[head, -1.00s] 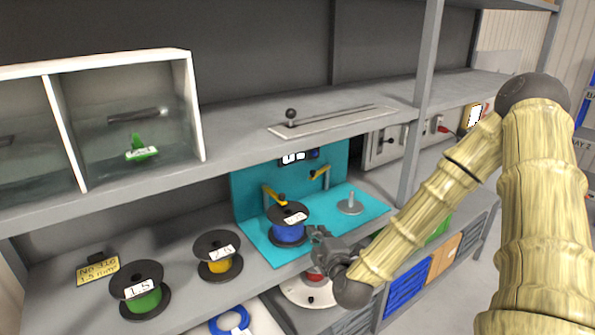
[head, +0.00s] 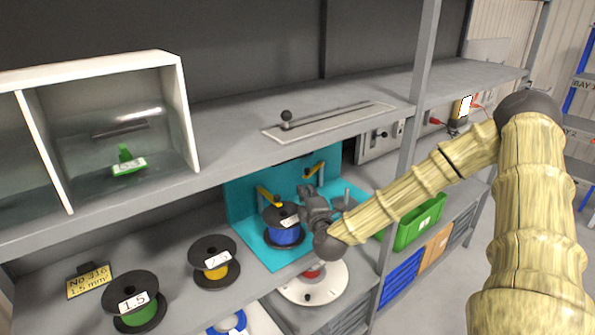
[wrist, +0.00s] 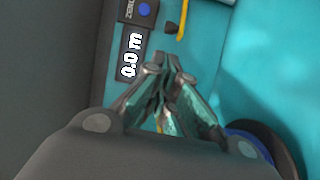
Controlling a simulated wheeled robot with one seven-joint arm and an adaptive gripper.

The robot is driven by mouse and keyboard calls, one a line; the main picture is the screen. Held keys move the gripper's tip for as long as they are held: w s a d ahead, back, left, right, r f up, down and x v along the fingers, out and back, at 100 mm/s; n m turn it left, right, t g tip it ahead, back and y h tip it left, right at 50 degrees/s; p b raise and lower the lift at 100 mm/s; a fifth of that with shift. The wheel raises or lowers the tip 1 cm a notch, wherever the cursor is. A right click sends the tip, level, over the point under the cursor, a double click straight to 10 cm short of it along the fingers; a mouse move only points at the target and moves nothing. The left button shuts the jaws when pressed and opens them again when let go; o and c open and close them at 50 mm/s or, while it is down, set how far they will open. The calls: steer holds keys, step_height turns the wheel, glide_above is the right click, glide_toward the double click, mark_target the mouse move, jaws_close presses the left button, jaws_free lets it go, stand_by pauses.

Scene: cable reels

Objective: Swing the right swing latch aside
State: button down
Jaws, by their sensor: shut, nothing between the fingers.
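The right swing latch (head: 314,170) is a yellow arm on the teal back panel, up and right of the blue reel (head: 284,235). In the wrist view the right latch (wrist: 182,20) shows as a yellow strip at the top edge, just beyond my fingertips and apart from them. The left swing latch (head: 267,195) is yellow too and leans over the reel. My gripper (head: 308,190) is shut and empty, in front of the panel between the latches. In the wrist view its fingertips (wrist: 167,62) meet beside the 0.0 m display (wrist: 130,55).
The grey shelf (head: 230,128) runs above the teal station. A metal post (head: 405,170) stands right of it, near my arm. Yellow (head: 214,263) and green (head: 136,302) reels stand at left.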

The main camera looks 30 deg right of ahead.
steer(key=p+x, duration=0.2)
steer(key=x, duration=0.9)
steer(key=shift+w+f+p, duration=0.1)
steer(key=shift+w+p, duration=0.05)
steer(key=shift+p, duration=0.25)
